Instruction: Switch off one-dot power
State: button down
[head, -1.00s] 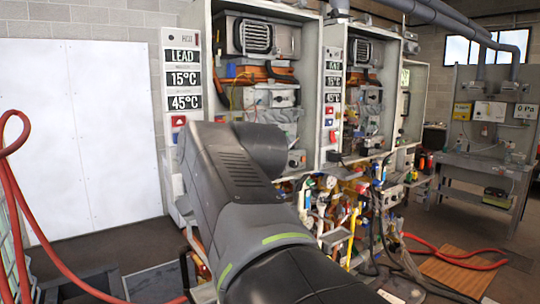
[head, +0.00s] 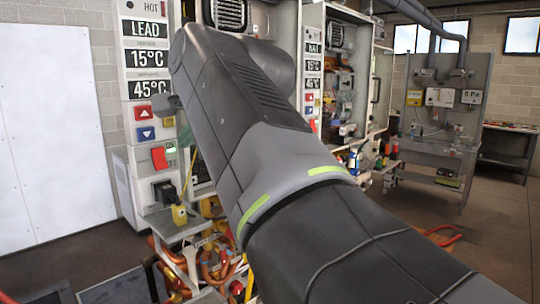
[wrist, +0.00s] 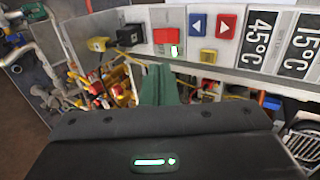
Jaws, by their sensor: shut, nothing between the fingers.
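A red power switch (head: 158,158) sits low on the nearest heater's panel (head: 133,95), with a lit green light beside it. The wrist view shows the same red switch (wrist: 166,36) near the top middle, its green light just below. No dot marking is legible, so I cannot tell which heater is the one-dot one. My gripper (wrist: 158,72) is shut and empty; its dark green fingers point toward the panel, just below the switch in the wrist view. I see no clear contact. In the head view my arm hides most of the gripper.
Red (head: 143,112) and blue (head: 146,133) arrow buttons sit above the switch. Pipes and hoses (head: 215,262) crowd underneath. A second heater panel (head: 313,65) stands to the right.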

aim_at(159, 164)
jog(key=p+x, duration=0.2)
jog(key=x, duration=1.1)
jog(key=shift+w+a+f, duration=0.15)
jog(key=shift+w+a, duration=0.05)
jog(key=shift+a, duration=0.1)
jog(key=shift+f, duration=0.15)
jog(key=f+y+b, duration=0.1)
jog(key=b, duration=0.2)
jog(key=shift+w+a+t, duration=0.1)
jog(key=shift+t, duration=0.3)
jog(key=shift+r, duration=0.4)
